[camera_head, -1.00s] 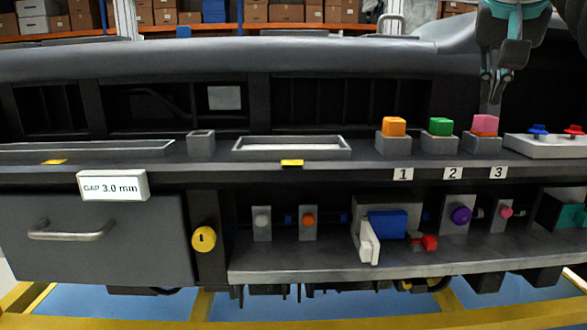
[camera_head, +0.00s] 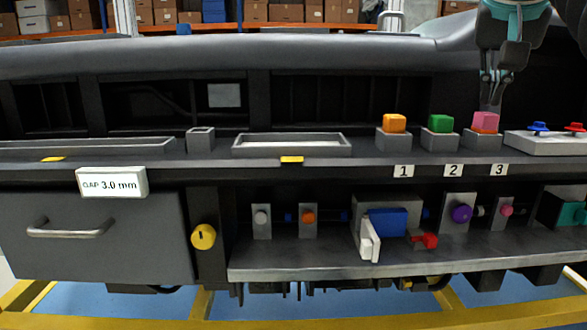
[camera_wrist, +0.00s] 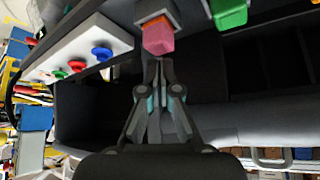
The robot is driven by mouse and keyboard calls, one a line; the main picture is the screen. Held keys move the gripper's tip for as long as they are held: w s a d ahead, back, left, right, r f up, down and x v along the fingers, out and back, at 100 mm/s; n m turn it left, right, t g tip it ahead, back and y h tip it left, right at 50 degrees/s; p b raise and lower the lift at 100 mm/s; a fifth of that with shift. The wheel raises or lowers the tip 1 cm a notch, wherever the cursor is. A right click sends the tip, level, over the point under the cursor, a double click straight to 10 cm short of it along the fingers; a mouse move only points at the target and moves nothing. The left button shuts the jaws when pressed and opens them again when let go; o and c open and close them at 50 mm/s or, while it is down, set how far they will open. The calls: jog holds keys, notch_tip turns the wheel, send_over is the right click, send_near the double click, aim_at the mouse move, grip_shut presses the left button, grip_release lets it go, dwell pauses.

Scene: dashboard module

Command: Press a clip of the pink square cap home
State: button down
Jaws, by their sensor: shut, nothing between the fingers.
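The pink square cap (camera_head: 485,121) sits on its grey holder (camera_head: 482,141) above the label 3, with an orange part showing below it. It also shows in the wrist view (camera_wrist: 159,41), on its holder with an orange strip beside it. My gripper (camera_head: 491,102) is shut and empty, with its fingertips just behind or above the cap in the head view. In the wrist view the fingertips (camera_wrist: 159,62) are close to the cap's edge. I cannot tell whether they touch it.
A green cap (camera_head: 440,124) and an orange cap (camera_head: 394,123) sit in holders to the left. A pale panel (camera_head: 555,145) with blue and red knobs is to the right. A grey drawer (camera_head: 95,240) with a "GAP 3.0 mm" sign (camera_head: 112,183) is at lower left.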

jog(key=shift+f+b, duration=0.65)
jog(key=shift+f, duration=0.25)
dwell(0.5)
jog(key=shift+r, duration=0.1)
dwell(0.3)
notch_tip(320, 180, up, 3)
jog(key=p, duration=0.3)
jog(key=shift+r, duration=0.15)
jog(key=shift+r+p, duration=0.6)
jog(key=shift+r, duration=1.75)
